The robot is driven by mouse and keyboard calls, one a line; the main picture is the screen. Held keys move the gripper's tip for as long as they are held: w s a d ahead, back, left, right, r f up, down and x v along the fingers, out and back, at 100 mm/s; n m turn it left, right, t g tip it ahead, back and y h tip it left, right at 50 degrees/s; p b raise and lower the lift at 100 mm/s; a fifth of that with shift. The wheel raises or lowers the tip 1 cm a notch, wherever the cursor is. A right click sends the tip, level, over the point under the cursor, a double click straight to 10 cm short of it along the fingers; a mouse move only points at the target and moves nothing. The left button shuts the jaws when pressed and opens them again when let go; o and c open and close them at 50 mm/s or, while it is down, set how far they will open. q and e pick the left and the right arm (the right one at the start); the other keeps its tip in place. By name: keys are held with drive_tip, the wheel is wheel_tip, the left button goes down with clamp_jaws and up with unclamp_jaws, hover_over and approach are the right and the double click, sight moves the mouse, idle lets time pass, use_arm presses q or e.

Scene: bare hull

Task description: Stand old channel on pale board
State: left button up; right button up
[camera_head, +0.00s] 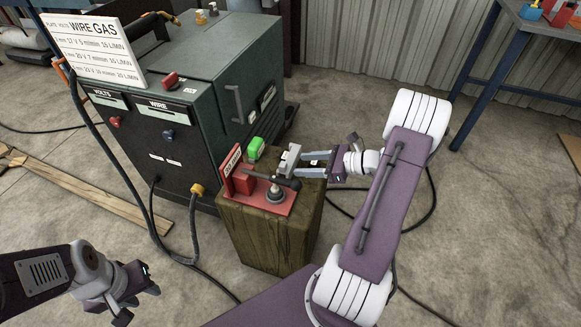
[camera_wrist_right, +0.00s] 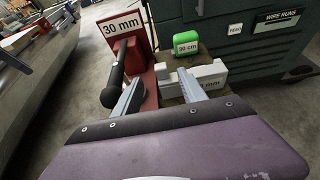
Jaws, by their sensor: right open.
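A light grey metal piece (camera_head: 289,158) with a stepped outline sits at the back of the wooden block top; I cannot tell for sure that it is the old channel. In the right wrist view this piece (camera_wrist_right: 207,71) bears a label ending in "mm". My right gripper (camera_head: 304,161) is open just beside it, its fingers pointing left over the block. In the wrist view the fingers (camera_wrist_right: 158,68) are apart, the right one overlapping the grey piece. Pale planks (camera_head: 85,192) lie on the floor at left; a pale board is not otherwise clear. My left gripper (camera_head: 138,281) is low at left, away from everything.
The wooden block (camera_head: 262,242) carries a red fixture (camera_head: 270,198) with an upright sign plate, a dark handle and a round knob. A green block (camera_head: 255,148) is behind it. A dark welding machine (camera_head: 180,105) stands close left. A blue-legged table (camera_head: 500,50) is at upper right.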

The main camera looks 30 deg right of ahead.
sight(286, 165)
drive_tip(key=shift+x, duration=0.75)
drive_tip(key=shift+w+a+f, duration=0.1)
drive_tip(key=shift+w+a, duration=0.15)
drive_tip(key=shift+w, duration=0.05)
drive_tip(key=b+x, duration=0.1)
drive_tip(key=x, duration=0.1)
drive_tip(key=b+x, duration=0.1)
drive_tip(key=x, duration=0.1)
drive_tip(key=shift+w+f, duration=0.15)
drive_tip(key=shift+f, duration=0.2)
drive_tip(key=shift+w+a+b, duration=0.15)
drive_tip(key=shift+w+b, duration=0.1)
drive_tip(key=shift+b, duration=0.05)
use_arm(q)
wheel_tip(286, 165, down, 3)
drive_tip(key=shift+w+a+f, duration=0.1)
drive_tip(key=shift+a, duration=0.05)
use_arm(e)
clamp_jaws()
